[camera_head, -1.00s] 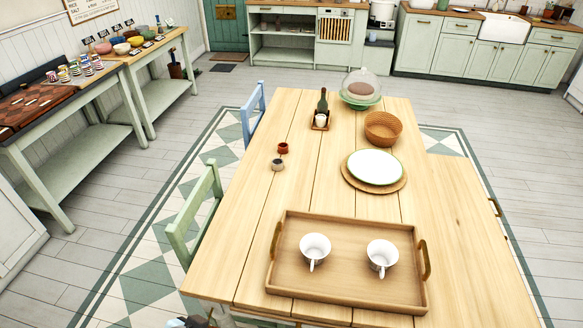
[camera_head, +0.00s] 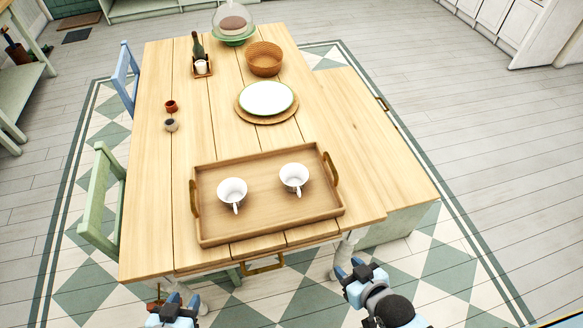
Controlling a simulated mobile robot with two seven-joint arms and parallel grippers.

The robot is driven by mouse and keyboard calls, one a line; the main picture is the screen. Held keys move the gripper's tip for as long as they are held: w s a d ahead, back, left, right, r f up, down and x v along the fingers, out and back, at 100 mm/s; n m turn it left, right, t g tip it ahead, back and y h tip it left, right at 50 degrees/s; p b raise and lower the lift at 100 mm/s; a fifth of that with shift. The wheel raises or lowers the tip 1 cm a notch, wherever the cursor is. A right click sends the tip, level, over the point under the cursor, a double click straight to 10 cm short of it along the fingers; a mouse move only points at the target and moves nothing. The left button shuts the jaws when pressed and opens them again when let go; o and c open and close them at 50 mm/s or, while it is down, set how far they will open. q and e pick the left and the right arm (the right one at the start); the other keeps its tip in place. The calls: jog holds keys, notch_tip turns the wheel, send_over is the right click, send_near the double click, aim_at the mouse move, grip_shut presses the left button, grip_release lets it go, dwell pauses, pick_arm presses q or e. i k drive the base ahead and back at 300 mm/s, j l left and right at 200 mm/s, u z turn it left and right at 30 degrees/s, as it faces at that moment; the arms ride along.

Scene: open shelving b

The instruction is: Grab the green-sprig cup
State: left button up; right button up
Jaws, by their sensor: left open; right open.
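Two white cups stand upright on a wooden tray (camera_head: 268,212): a left cup (camera_head: 232,191) and a right cup (camera_head: 294,178). Both handles point toward me. No green sprig can be made out on either cup at this size. My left gripper (camera_head: 176,300) is at the bottom edge of the head view, in front of the table and apart from the cups. My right gripper (camera_head: 352,266) is open and empty, below the tray's right side and short of the table's front edge.
The wooden table (camera_head: 150,190) also holds a plate (camera_head: 266,98) on a mat, a basket (camera_head: 264,58), a bottle (camera_head: 198,46), two small pots and a glass dome (camera_head: 233,20). A green chair (camera_head: 102,200) and a blue chair (camera_head: 125,78) stand at left.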

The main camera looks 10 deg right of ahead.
aim_at(294, 176)
jog(key=i+l, duration=0.15)
jog(key=l, duration=0.3)
jog(key=i+l+u, duration=0.1)
jog(key=l, duration=0.35)
jog(key=i+l, duration=0.1)
jog(key=l, duration=0.4)
jog(key=i+l+u, duration=0.1)
jog(key=l, duration=0.35)
jog(key=l+u, duration=0.1)
jog(key=u, duration=0.95)
